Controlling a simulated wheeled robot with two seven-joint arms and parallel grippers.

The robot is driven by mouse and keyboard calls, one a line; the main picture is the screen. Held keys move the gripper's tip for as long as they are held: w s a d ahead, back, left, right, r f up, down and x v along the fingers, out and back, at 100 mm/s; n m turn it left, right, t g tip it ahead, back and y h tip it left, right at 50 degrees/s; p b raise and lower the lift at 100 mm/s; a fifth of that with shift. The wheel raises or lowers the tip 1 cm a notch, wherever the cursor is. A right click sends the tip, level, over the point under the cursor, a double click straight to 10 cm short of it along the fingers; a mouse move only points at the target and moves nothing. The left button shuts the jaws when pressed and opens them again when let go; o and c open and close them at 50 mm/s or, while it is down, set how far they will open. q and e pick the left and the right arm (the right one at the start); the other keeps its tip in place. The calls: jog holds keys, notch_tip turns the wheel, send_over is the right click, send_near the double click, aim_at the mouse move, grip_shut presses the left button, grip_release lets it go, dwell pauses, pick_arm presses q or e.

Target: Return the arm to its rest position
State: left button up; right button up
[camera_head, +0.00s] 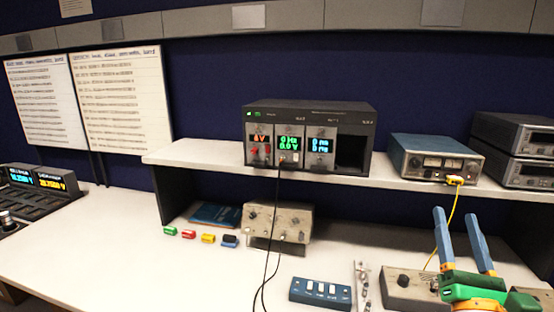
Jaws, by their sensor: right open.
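My right gripper (455,214) is at the lower right of the head view, with its two blue fingers pointing up and spread apart. It is open, and nothing shows between the fingers. Its green and orange body (470,290) is at the bottom edge and covers part of a beige box (405,286) on the bench, at least in the picture. My left gripper is not in view.
A shelf (400,184) bears a black instrument rack (311,110), a blue-grey instrument (432,155) and stacked units (525,152). A yellow cable (452,215) hangs near my right gripper. A black cable (277,215) crosses the bench (130,245), whose left middle is largely clear.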

jog(key=s+d+f+m+g+h, duration=0.2)
jog(key=s+m+h, duration=0.15)
jog(key=m, duration=0.65)
jog(key=s+d+f+m+g+h, duration=0.2)
jog(key=m+h, duration=0.3)
jog(key=m, duration=0.5)
notch_tip(320, 180, down, 12)
jog(key=s+m+g+y, duration=0.1)
jog(key=m+g+y, duration=0.2)
jog(key=m+g, duration=0.35)
jog(key=s+a+f+m+g+y, duration=0.1)
jog(key=s+a+f+y, duration=0.15)
jog(key=f, duration=0.35)
jog(key=s+a+f+m+g+y, duration=0.1)
jog(key=a+f+g+y, duration=0.15)
jog(key=f, duration=0.25)
jog(key=s+a+f+g+y, duration=0.5)
jog(key=s+a+f+y, duration=0.1)
jog(key=s+a+f, duration=0.5)
notch_tip(320, 180, down, 15)
jog(key=s+a+g, duration=0.2)
jog(key=s, duration=0.1)
jog(key=s+d+f+g, duration=0.1)
jog(key=s+d+f, duration=0.1)
jog(key=s+f, duration=0.8)
jog(key=shift+s+d+f, duration=0.25)
jog(key=shift+s+f, duration=0.15)
jog(key=shift+s, duration=0.6)
